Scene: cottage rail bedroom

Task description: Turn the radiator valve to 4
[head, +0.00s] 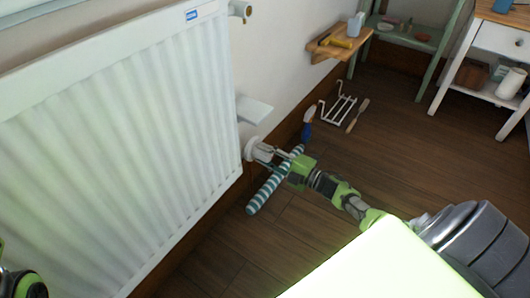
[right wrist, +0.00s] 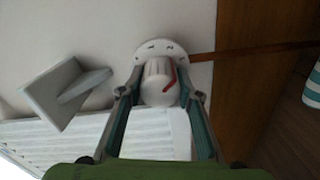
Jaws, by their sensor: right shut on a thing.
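The radiator valve is a white ribbed knob with a red mark. In the head view the valve (head: 251,149) sits at the lower right edge of the white radiator (head: 120,130). In the right wrist view the valve knob (right wrist: 158,84) stands before a white dial plate (right wrist: 160,48) with small dark marks too small to read. The red mark is on the knob's right side. My right gripper (head: 272,153) is at the valve, its fingers on either side of the knob and shut on it. Of my left arm only a piece shows in the bottom left corner.
A teal-and-white striped roll (head: 272,183) lies on the floor below my right gripper. A white shelf-like piece (head: 254,110) juts out above the valve. A blue-handled brush (head: 308,117), a white wire rack (head: 337,110) and a wooden wall shelf (head: 335,47) are beyond.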

